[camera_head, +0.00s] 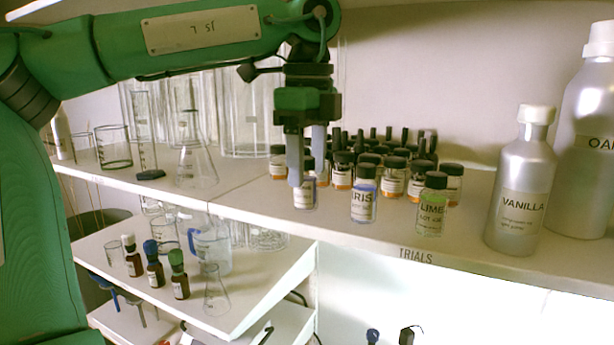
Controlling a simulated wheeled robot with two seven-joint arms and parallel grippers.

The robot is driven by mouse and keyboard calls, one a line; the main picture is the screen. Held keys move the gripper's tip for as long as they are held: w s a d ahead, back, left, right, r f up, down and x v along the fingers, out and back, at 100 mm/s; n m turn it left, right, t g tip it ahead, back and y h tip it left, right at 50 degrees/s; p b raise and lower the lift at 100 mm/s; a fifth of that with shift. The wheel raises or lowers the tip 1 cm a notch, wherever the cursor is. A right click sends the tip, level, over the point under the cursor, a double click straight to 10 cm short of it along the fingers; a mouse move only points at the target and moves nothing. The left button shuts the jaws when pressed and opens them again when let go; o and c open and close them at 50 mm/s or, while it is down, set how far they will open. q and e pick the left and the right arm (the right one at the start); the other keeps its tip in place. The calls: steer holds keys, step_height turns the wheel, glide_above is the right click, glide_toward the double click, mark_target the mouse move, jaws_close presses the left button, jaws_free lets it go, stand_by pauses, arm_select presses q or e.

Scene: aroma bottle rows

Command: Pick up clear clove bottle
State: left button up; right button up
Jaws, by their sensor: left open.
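A small clear bottle (308,198) with a pale label stands at the left end of the front row on the shelf. Its cap and part of its label are hidden behind my gripper's finger, and I cannot read its name. My left gripper (307,165) points down over this bottle, open. One finger reaches down in front of the bottle's left part and the other is at its upper right. I cannot tell whether they touch it. My right gripper is not in view.
Bottles labelled IRIS (364,204) and LIME (432,207) stand to the right, with several dark-capped amber bottles close behind. A big VANILLA bottle (520,190) stands farther right. Glassware, including a flask (195,165), stands left. The shelf's front edge (380,242) is close.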

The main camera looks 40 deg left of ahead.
mark_target(306, 170)
arm_select(q)
steer(key=shift+a+f+p, duration=0.15)
steer(key=shift+f+p, duration=0.35)
steer(key=shift+f, duration=0.4)
steer(key=shift+s+f, duration=0.2)
steer(key=shift+f, duration=0.4)
steer(key=shift+c, duration=0.7)
steer(key=shift+w, duration=0.1)
steer(key=c, duration=0.9)
steer(key=shift+c, duration=0.2)
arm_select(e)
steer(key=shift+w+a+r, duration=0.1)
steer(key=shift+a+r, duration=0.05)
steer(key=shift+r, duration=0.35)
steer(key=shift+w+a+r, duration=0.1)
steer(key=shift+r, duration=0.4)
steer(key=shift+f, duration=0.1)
